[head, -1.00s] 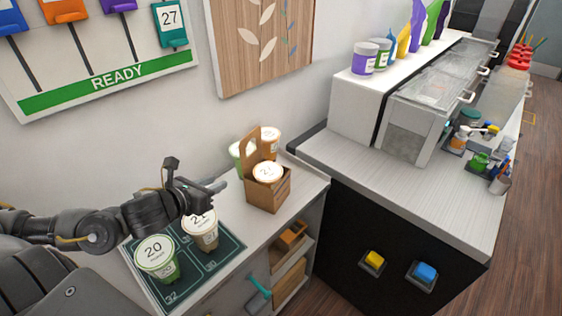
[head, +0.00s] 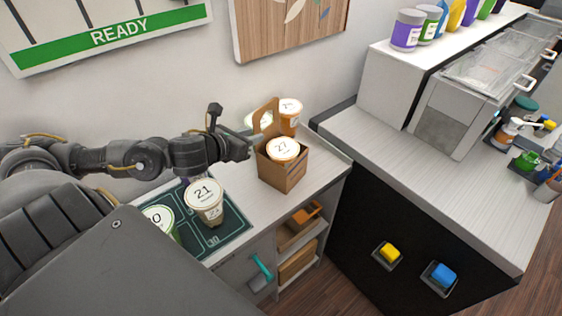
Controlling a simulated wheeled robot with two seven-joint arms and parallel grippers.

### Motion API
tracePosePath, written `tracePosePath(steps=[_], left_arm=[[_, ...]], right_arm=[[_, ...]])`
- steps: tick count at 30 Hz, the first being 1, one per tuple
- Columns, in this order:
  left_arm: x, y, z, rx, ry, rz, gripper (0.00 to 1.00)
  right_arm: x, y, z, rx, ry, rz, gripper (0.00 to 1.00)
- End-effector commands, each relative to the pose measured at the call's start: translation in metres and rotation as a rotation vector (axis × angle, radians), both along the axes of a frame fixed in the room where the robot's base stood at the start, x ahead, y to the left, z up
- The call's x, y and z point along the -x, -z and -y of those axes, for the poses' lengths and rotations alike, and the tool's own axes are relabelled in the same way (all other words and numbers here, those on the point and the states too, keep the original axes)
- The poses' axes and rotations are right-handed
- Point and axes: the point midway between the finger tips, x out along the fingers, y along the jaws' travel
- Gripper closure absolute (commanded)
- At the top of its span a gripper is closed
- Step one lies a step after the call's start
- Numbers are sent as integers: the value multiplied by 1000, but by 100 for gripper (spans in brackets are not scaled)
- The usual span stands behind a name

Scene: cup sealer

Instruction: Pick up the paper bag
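A brown paper bag (head: 283,178), a carton-like carrier with a tall looped handle, stands upright on the white counter. A cup with a white lid marked 27 (head: 283,149) sits in it. My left gripper (head: 243,149) is just left of the bag, at about the height of its handle. It appears empty, and I cannot tell whether it touches the bag or how far its fingers are apart. My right gripper is out of view.
A cup marked 21 (head: 205,203) and a partly hidden green cup (head: 161,219) stand on the dark green mat (head: 229,229). More lidded cups, one orange (head: 289,117), stand behind the bag. Open shelves (head: 303,240) lie below. The right counter's front (head: 411,178) is clear.

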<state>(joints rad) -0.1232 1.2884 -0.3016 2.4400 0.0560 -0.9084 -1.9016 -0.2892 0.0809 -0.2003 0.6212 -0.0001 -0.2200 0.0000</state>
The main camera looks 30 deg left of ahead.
Motion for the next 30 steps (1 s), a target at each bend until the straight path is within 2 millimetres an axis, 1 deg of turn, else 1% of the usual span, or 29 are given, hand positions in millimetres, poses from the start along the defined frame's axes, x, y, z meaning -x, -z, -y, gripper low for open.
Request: tracePosePath(steps=[1,2,5,10,13,19,21,24,30], left_arm=[[-6,-5,1,5,-1,5,72],[-9,-4,1,3,1,5,72],[-14,0,3,2,5,2,72],[-16,3,4,0,9,0,72],[-21,2,3,1,5,-1,72],[-46,9,-1,4,4,-1,72],[-55,15,-1,4,4,0,72],[-62,20,0,2,7,-1,72],[-64,24,0,0,9,-2,72]], right_arm=[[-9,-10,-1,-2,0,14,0],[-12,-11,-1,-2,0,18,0],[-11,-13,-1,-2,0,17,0],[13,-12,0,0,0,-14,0],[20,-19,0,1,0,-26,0],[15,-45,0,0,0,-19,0],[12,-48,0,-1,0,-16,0],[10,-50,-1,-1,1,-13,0],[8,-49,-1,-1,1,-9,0]])
